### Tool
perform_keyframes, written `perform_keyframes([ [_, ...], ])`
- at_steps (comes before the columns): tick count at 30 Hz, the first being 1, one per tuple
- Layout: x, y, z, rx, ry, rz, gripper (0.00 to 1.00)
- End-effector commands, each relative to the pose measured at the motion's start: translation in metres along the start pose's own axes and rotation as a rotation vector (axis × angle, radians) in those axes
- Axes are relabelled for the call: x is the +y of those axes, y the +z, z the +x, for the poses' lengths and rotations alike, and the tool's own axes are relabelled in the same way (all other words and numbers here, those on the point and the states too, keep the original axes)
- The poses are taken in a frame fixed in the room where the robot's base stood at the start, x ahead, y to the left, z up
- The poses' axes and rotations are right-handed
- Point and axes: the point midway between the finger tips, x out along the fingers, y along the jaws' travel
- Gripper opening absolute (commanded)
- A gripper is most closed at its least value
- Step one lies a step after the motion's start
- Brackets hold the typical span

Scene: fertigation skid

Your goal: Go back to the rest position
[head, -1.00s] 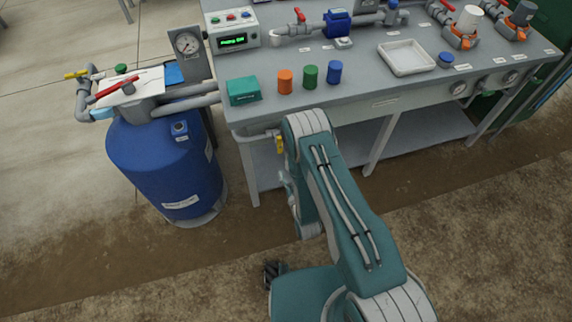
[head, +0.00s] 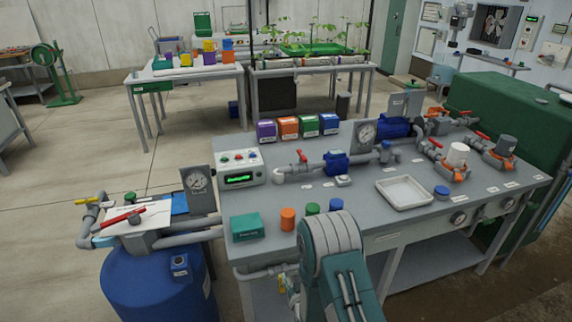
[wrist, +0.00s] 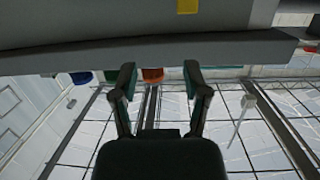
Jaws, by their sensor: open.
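My gripper (wrist: 161,82) shows in the wrist view with its two fingers apart and nothing between them. Beyond the fingertips runs the grey edge of the bench (wrist: 150,52), with parts of an orange cap (wrist: 152,75) and a blue cap (wrist: 82,77) showing past it. In the head view my teal and white arm rises at the bottom middle, in front of the bench (head: 400,226). The gripper itself is hidden or out of picture there.
The bench carries a teal box (head: 246,227), an orange cap (head: 288,219), a white tray (head: 404,192) and a control box (head: 238,167). A blue tank (head: 155,285) stands at the left. Tables with plants (head: 310,50) stand behind, across open floor.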

Motion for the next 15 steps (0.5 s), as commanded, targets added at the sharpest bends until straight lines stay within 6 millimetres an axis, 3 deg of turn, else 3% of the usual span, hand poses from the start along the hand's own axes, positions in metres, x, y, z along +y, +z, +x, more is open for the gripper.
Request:
perform_keyframes([
  [1, 0.004, -0.021, 0.004, -0.013, 0.008, 0.001, 0.60],
  [8, 0.019, -0.091, 0.005, -0.128, 0.039, 0.007, 0.60],
  [15, 0.036, -0.158, -0.019, -0.248, 0.070, 0.016, 0.60],
])
